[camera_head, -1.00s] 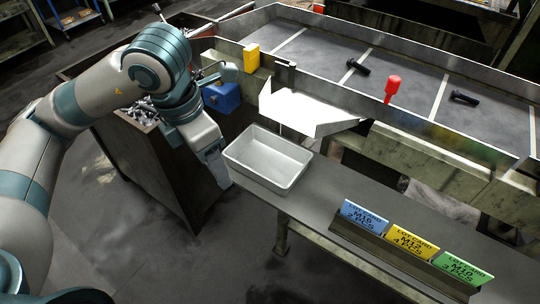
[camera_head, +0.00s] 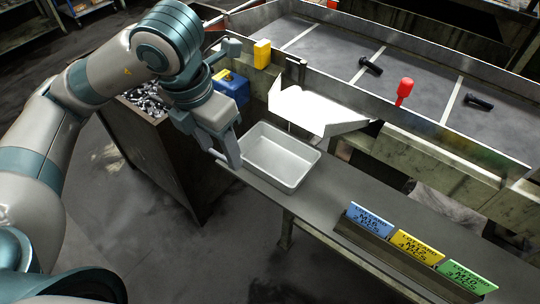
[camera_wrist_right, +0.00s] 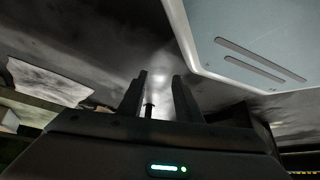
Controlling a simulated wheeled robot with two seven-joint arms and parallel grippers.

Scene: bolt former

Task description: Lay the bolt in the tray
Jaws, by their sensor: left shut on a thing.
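The empty light-grey tray (camera_head: 281,183) sits at the left end of the grey bench shelf. My left gripper (camera_head: 232,157) points down right beside the tray's left edge. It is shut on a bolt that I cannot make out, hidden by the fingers. Two dark bolts lie on the grey bed behind, one in the middle (camera_head: 371,66) and one at right (camera_head: 479,102). My right gripper (camera_wrist_right: 160,97) shows only in the right wrist view, with its fingers apart; a small dark thing shows between them, unclear.
A white chute (camera_head: 315,110) stands behind the tray. A bin (camera_head: 150,150) of small metal parts and a blue box (camera_head: 232,88) are to the left. Blue (camera_head: 367,222), yellow (camera_head: 413,246) and green (camera_head: 466,276) lot cards stand at the right front. Bare shelf lies between tray and cards.

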